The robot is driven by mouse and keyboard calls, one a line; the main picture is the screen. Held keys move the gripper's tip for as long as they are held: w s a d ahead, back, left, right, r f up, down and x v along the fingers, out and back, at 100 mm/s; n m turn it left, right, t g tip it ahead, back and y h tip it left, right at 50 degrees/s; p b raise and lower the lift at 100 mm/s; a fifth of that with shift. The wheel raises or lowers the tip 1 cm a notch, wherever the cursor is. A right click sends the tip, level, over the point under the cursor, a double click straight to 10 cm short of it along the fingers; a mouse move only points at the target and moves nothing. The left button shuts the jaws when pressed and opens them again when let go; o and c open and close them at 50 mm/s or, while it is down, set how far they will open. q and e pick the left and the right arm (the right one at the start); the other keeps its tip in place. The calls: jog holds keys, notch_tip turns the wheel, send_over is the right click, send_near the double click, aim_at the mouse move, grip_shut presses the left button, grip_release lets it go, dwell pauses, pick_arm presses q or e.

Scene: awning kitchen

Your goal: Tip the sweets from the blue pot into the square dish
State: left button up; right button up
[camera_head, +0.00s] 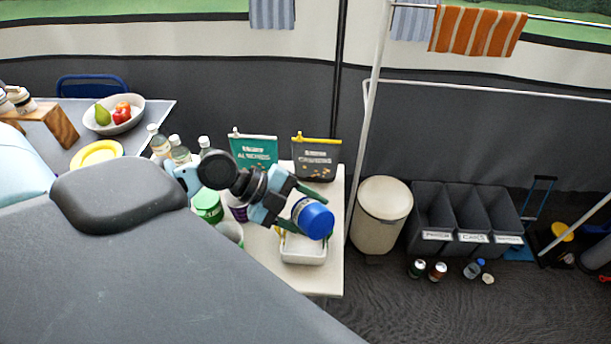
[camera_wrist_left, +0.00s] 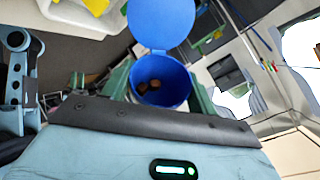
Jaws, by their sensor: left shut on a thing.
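The blue pot (camera_head: 315,220) is held over the white square dish (camera_head: 303,255) on the small white table. My left gripper (camera_head: 301,208) is shut on the pot, with green fingers on either side of it. In the left wrist view the pot (camera_wrist_left: 163,98) shows its open mouth, and its round blue lid (camera_wrist_left: 161,20) is swung open. A few brown sweets (camera_wrist_left: 150,86) lie inside the pot. The pot hides much of the dish's inside in the head view. My right gripper is not in view.
Teal (camera_head: 254,150) and dark grey (camera_head: 316,158) snack bags stand behind the dish. A cream bin (camera_head: 382,214) and dark sorting bins (camera_head: 466,215) are right of the table. The table's front right corner is clear.

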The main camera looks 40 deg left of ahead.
pick_arm(q)
jog(key=shift+w+a+r+n+h+b, duration=0.1)
jog(key=shift+a+r+n+h+b, duration=0.25)
jog(key=shift+h+b, duration=0.6)
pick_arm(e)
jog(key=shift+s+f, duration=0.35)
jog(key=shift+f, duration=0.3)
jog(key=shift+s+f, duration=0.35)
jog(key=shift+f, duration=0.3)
pick_arm(q)
jog(key=shift+d+r, duration=0.1)
jog(key=shift+r, duration=0.05)
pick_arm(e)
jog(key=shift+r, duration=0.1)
